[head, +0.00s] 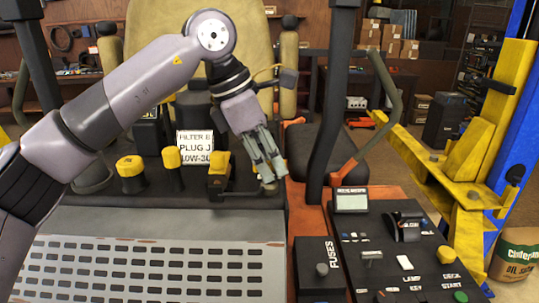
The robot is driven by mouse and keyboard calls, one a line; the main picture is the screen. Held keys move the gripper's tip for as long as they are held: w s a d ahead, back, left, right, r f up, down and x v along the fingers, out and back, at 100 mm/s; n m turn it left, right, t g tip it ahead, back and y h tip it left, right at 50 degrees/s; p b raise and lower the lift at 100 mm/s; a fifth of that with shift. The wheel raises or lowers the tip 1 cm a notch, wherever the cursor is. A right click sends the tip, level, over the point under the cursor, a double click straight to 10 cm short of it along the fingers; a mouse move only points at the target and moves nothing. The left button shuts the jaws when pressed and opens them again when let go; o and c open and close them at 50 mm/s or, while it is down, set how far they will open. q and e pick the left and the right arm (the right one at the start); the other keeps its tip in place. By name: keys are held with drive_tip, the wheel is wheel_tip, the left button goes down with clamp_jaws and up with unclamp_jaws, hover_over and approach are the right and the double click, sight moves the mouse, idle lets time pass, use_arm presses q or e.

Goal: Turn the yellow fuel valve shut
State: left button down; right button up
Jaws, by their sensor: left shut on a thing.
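The yellow fuel valve (218,168) appears to be the small yellow block on a dark mount, right of the white label sign. A dark bar-like part runs right from its base. My left gripper (269,178) points down to the right of the yellow block, beside the seat. Its fingers are closed around a small part at their tips, which looks like the end of the valve's dark handle. The fingers largely hide that part. The yellow block itself stands apart from the fingers. My right gripper is out of view.
Two yellow caps (130,168) stand left of the valve, near the white sign (195,147). A slotted grey panel (150,270) lies in front. A control panel (400,245) with knobs is at right. Dark upright posts (330,95) and a yellow lift (480,130) limit room on the right.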

use_arm(q)
drive_tip(key=shift+r+m+g+p, duration=0.15)
drive_tip(key=shift+m+g+p, duration=0.25)
drive_tip(key=shift+m, duration=0.5)
drive_tip(key=c, duration=1.7)
unclamp_jaws()
drive_tip(key=shift+o, duration=0.2)
drive_tip(key=v, duration=1.1)
drive_tip(key=shift+a+r, duration=0.25)
drive_tip(key=shift+r, duration=0.1)
